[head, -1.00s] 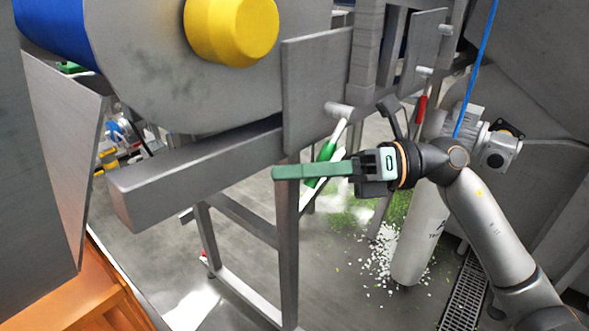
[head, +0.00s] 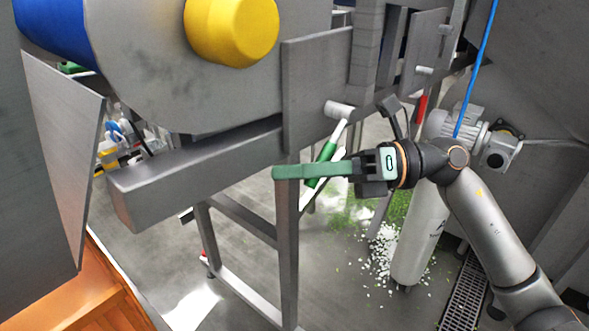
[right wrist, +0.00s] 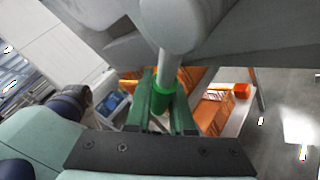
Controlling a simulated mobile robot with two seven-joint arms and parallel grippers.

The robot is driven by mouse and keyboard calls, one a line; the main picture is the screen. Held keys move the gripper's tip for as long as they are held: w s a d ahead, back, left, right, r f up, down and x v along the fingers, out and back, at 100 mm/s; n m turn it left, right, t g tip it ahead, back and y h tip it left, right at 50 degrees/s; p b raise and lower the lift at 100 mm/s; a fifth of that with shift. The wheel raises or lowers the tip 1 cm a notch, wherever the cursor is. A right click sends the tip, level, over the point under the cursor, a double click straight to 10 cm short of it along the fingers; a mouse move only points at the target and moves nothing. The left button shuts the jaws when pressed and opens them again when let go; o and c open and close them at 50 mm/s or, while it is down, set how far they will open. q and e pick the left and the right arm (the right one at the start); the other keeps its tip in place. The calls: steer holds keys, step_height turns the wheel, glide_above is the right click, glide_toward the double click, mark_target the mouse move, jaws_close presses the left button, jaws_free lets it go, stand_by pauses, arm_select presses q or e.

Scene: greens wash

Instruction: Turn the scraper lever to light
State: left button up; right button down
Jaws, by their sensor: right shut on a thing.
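The scraper lever (head: 327,152) has a pale rod and a green grip. It hangs from a round pivot (head: 338,109) on a grey plate, slanting down to the left in the head view. My right gripper (head: 284,172) reaches in from the right, its long green fingers crossing the grip and hiding part of it. In the right wrist view, the green grip (right wrist: 162,92) stands between the two fingers, with its rod running up to the grey machine. The gripper is shut on the grip. No light marking is readable. My left gripper is not in view.
A grey machine frame (head: 287,235) stands below the plate. A large yellow knob (head: 231,30) sits above left. A red-gripped lever (head: 421,106) hangs further right. White and green scraps (head: 385,250) lie on the floor. A blue hose (head: 478,65) hangs at the right.

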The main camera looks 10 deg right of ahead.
steer(key=w+d+f+n+h, duration=0.1)
steer(key=d+f+n+h, duration=0.1)
steer(key=f+h, duration=0.1)
steer(key=shift+w+d+n+b, duration=0.15)
steer(key=shift+w+n+b, duration=0.15)
steer(key=shift+w+b, duration=0.1)
steer(key=shift+d+h, duration=0.1)
steer(key=shift+h, duration=0.3)
steer(key=shift+w+f, duration=0.1)
steer(key=c, duration=0.8)
jaws_free()
steer(key=shift+d, duration=0.1)
